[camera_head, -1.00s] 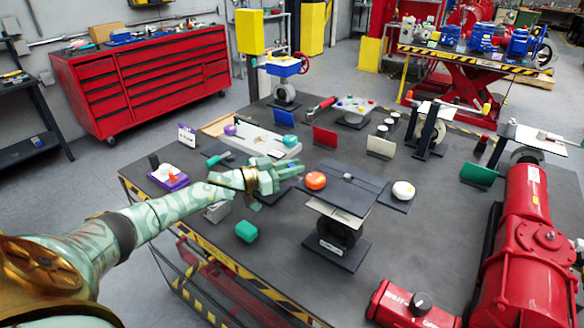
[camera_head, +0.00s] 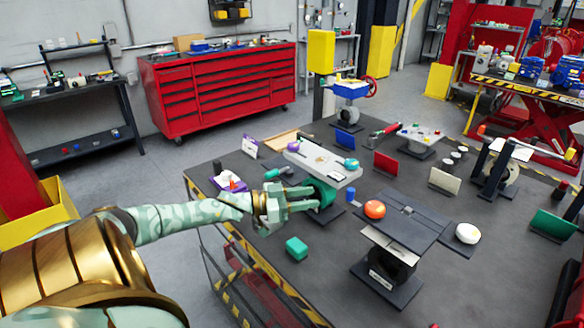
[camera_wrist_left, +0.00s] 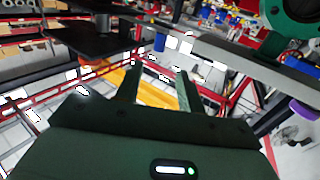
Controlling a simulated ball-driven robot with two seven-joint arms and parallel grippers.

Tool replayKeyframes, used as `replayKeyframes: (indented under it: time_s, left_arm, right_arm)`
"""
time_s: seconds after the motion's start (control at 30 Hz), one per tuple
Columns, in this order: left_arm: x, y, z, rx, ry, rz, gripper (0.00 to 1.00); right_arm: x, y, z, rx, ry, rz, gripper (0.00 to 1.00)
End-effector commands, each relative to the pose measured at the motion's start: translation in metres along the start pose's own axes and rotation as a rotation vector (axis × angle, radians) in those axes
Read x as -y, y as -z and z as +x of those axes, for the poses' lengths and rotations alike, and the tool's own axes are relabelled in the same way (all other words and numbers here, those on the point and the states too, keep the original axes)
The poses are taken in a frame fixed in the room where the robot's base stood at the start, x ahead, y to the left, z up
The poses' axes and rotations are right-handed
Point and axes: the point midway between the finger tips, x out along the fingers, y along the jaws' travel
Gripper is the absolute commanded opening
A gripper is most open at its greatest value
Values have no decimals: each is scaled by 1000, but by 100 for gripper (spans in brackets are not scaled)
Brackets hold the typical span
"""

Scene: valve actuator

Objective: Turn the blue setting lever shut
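My left gripper (camera_head: 288,200) reaches in from the left over the near-left part of the table. It is open, with a clear gap between its fingers in the left wrist view (camera_wrist_left: 158,88), and nothing is between them. It is just left of a green round valve body (camera_head: 321,192) under a pale plate (camera_head: 312,160). A purple knob (camera_head: 293,147) and a teal knob (camera_head: 351,163) are at the plate's ends. A small blue upright piece (camera_head: 350,195) stands right of the fingertips, apart from them; I cannot tell whether it is the setting lever. My right gripper is out of view.
A grey-topped device with an orange knob (camera_head: 375,209) and a white knob (camera_head: 467,233) stands to the right. A green block (camera_head: 297,248) lies in front of the gripper. A red panel (camera_head: 386,164) stands behind. The table (camera_head: 320,270) is bare at the front.

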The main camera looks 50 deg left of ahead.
Motion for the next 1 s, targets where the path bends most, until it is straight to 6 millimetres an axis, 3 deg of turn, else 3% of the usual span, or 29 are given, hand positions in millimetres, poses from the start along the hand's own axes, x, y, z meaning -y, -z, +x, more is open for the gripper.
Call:
replayKeyframes:
  time_s: [0.1,0.3,0.9,1.0]
  left_arm:
    - [0,0,-22,4,0,-1,39]
    - [0,0,-38,0,0,1,39]
    - [0,0,-39,0,1,1,39]
    - [-10,-13,-34,18,16,13,39]
  right_arm:
    - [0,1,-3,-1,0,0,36]
    - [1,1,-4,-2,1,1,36]
    - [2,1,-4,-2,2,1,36]
    - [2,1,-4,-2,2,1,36]
